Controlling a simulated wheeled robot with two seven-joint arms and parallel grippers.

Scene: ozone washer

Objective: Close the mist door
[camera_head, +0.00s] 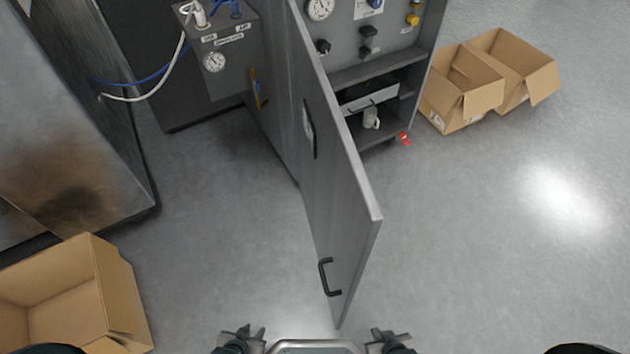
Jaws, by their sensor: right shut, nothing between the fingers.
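The mist door (335,190) is a tall grey panel that stands wide open, swung out from the grey cabinet toward me. Its black handle (328,278) is on its left-facing side near the lower end in the picture. The cabinet (385,70) behind it shows gauges, knobs and an open shelf. My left gripper (240,335) is at the bottom edge, left of the door and apart from it; its jaw opening is unclear. My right gripper (389,338) is at the bottom edge, right of the door's near end, shut and empty. Neither touches the door.
Two open cardboard boxes (462,92) stand right of the cabinet. Another box (75,300) is at the lower left. A large metal unit (75,170) stands at the left. A red item (404,138) shows by the shelf. The floor (500,250) at right is clear.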

